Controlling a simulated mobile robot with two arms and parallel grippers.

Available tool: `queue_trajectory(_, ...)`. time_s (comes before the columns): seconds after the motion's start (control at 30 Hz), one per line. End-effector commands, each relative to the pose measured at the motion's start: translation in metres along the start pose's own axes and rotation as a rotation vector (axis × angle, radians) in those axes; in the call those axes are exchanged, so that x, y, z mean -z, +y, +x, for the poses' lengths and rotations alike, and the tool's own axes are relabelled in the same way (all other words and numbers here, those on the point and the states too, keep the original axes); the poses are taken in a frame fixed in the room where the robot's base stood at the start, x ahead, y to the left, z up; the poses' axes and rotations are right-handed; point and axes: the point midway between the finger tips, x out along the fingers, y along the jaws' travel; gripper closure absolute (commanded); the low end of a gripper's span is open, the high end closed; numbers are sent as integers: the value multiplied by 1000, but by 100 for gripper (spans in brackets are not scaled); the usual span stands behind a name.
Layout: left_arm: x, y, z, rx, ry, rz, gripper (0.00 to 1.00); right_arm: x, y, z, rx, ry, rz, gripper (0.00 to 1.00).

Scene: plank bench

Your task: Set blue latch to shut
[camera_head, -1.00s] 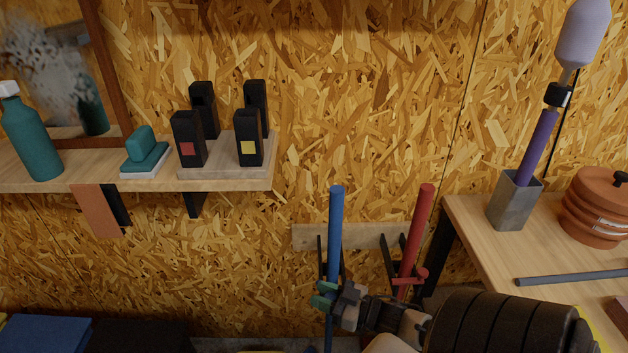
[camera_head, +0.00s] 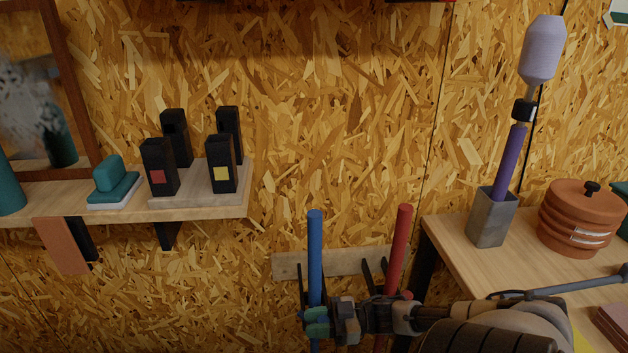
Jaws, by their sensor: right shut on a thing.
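A long blue bar (camera_head: 315,250) stands upright at a pale wall board, lower middle of the head view. It is the only blue part here that could be the blue latch; I see no separate latch, and its lower part is mostly hidden. My right gripper (camera_head: 317,321), with teal fingertips, is shut around the blue bar below the board. The fingers and wrist cover part of it. My left gripper is not in view.
A red bar (camera_head: 398,245) stands close to the right, behind my right wrist. The pale board (camera_head: 288,266) has black prongs. A wall shelf (camera_head: 215,209) is at left; a bench (camera_head: 455,250) with a grey holder (camera_head: 492,220) and terracotta pot (camera_head: 575,222) is at right.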

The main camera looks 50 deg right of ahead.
Motion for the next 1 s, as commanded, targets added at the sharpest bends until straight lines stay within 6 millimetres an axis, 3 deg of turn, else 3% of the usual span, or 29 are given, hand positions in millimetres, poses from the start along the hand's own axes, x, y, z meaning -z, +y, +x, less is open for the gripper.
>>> queue_trajectory(0.3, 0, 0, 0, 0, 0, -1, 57, -2, -1, -1, 2, -6, 3, 100)
queue_trajectory(0.33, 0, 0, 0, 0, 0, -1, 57, -2, -1, -1, 2, -6, 3, 66)
queue_trajectory(0.5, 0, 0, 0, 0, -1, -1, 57, -1, -1, 0, 1, -4, 2, 44)
queue_trajectory(0.8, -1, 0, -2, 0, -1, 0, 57, 3, 0, 0, 1, -2, 0, 44)
queue_trajectory(1.0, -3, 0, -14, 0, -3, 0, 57, 33, -1, -1, 3, -5, 0, 44)
